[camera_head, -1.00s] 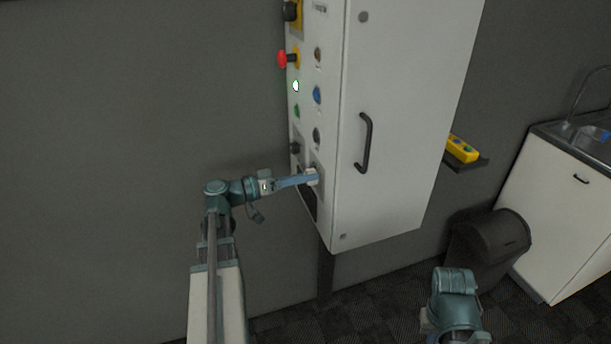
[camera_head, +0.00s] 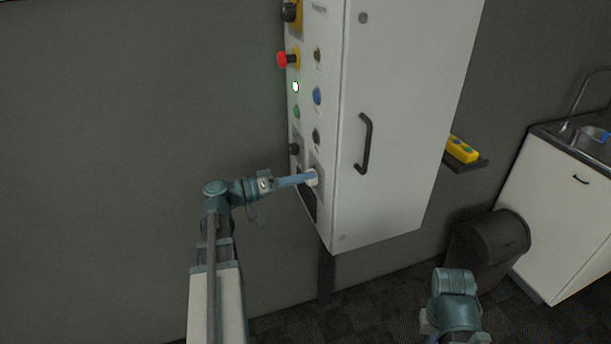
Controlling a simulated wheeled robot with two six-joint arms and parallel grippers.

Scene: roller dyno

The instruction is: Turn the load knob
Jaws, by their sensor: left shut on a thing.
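The white control cabinet (camera_head: 385,130) hangs on the grey wall, with its control panel on the left-facing side. My left gripper (camera_head: 308,179) is at the lower part of that panel, shut on a small pale knob (camera_head: 313,177). The fingers hide most of the knob, so its pointer cannot be read. My right arm shows at the bottom right, and its gripper jaws cannot be made out.
Above the left gripper are a dark knob (camera_head: 294,149), a green button (camera_head: 297,111), a blue button (camera_head: 317,96) and a red emergency stop (camera_head: 283,59). A door handle (camera_head: 364,143) sticks out from the cabinet front. A dark bin (camera_head: 489,250) stands at right.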

